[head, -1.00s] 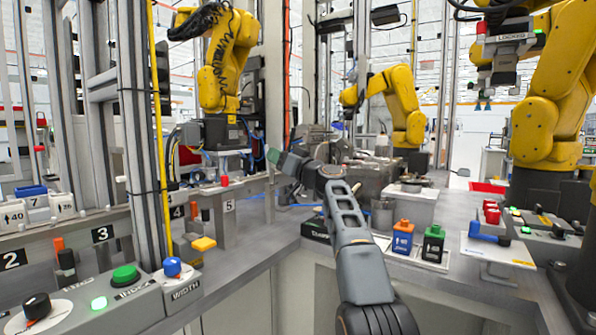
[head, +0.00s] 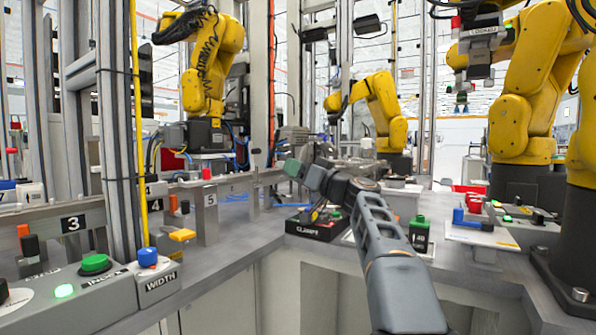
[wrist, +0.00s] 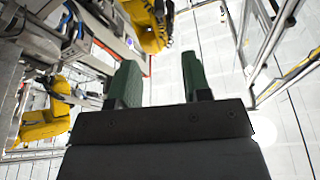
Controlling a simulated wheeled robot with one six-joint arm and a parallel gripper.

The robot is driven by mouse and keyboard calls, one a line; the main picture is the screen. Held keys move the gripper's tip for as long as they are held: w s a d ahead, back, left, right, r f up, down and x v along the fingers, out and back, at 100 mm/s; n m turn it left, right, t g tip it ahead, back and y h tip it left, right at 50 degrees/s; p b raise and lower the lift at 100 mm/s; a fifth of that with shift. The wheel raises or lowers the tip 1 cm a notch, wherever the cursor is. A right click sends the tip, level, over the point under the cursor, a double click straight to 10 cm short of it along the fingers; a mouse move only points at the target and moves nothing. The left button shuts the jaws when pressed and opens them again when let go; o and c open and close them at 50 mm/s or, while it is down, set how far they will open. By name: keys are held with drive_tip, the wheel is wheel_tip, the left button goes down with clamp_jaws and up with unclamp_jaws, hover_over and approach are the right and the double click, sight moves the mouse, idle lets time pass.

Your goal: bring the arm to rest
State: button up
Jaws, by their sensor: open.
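My gripper (head: 290,166) shows at the end of my grey arm in the head view, above the grey bench top. It points away and to the left. In the wrist view, my gripper (wrist: 158,82) has its two green fingers apart with nothing between them. Beyond the fingers the wrist view shows pale ceiling or wall, frames and yellow robot arms. No object touches the fingers.
Yellow robot arms stand at the left (head: 212,65), middle (head: 378,105) and right (head: 530,110). A panel with a green button (head: 95,263) and a blue WIDTH knob (head: 148,257) is at front left. Bare bench (head: 235,238) lies left.

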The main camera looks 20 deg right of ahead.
idle(0.3)
drive_tip(key=s+a+r+m+g+h+p, duration=0.15)
drive_tip(key=s+a+g+h+p, duration=0.55)
drive_tip(key=p, duration=1.6)
drive_tip(key=s+a+f+m+g+h+p, duration=0.1)
drive_tip(key=s+g+h+p, duration=0.3)
drive_tip(key=s+p, duration=1.5)
drive_tip(key=s+a+f+g, duration=0.1)
drive_tip(key=s+g, duration=0.2)
drive_tip(key=shift+s, duration=0.25)
